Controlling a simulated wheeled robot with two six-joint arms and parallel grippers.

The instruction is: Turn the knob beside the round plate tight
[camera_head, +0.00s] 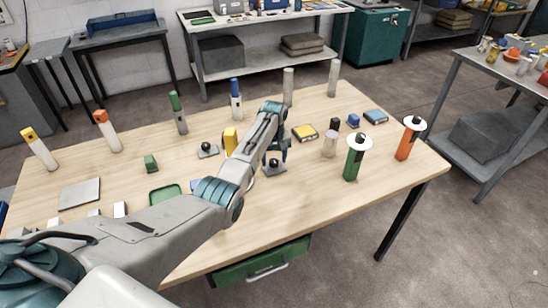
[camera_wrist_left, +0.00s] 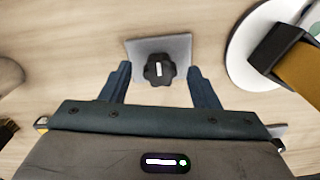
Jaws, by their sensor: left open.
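A black lobed knob (camera_wrist_left: 159,70) with a white mark sits on a square grey base plate (camera_wrist_left: 177,44) in the left wrist view. In the head view this knob (camera_head: 274,163) stands on the wooden table, below my left gripper (camera_head: 277,150). The gripper is open, its fingers on either side of the knob with visible gaps. A white round plate (camera_wrist_left: 246,60) lies to the right in the wrist view, with a yellow, black-topped piece (camera_wrist_left: 296,62) over it. In the head view my arm mostly hides that plate. My right gripper is not in view.
Another black knob (camera_head: 207,147) stands farther left. Small boxes (camera_head: 304,132) lie behind the gripper. The table's front right (camera_head: 310,205) is clear.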

